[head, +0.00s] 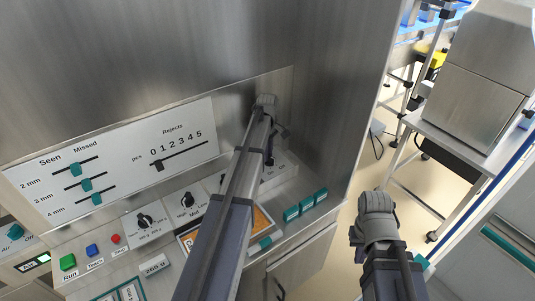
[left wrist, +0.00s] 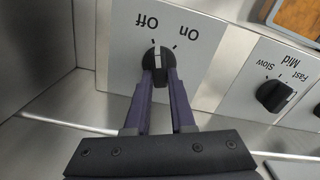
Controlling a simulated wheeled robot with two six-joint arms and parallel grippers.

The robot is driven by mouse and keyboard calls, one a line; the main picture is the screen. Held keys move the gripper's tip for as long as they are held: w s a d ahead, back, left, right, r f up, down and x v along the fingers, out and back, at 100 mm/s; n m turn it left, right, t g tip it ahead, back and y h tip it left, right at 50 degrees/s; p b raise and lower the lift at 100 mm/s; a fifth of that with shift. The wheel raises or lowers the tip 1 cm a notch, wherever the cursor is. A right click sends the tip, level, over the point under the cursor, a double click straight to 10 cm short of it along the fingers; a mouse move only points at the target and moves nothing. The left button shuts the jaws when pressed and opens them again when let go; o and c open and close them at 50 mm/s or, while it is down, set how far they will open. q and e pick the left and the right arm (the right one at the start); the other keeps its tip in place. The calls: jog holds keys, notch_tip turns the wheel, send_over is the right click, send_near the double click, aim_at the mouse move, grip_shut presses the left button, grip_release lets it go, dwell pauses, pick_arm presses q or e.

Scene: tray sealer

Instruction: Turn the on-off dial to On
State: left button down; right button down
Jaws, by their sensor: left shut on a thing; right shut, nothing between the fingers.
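The on-off dial (left wrist: 158,60) is a black round knob with a pale pointer line on a white plate, marked Off and On, upside down in the left wrist view. Its pointer is near the Off tick, not at the On tick. My left gripper (left wrist: 160,76) has its two purple fingers shut on the knob. In the head view my left arm reaches over the panel and hides most of that gripper and the dial. My right gripper (head: 376,201) is at the lower right, in front of the cabinet's side, away from the panel; it is shut and empty.
A speed dial (left wrist: 275,95) sits beside the on-off plate. The sloped panel also has Run, green (head: 68,262), blue (head: 92,250) and red (head: 115,239) buttons, and teal sliders (head: 75,169) above. A metal table (head: 455,140) stands at the right beyond open floor.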

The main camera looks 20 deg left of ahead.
pick_arm(q)
jog(key=m, duration=0.5)
jog(key=shift+w+d, duration=0.1)
jog(key=shift+w, duration=0.1)
jog(key=shift+w+d+m, duration=0.1)
jog(key=shift+d+m, duration=0.05)
jog(key=shift+m, duration=2.25)
jog(key=c, duration=0.8)
grip_release()
jog(key=shift+o, duration=0.2)
notch_tip(320, 180, up, 8)
jog(key=p, duration=0.8)
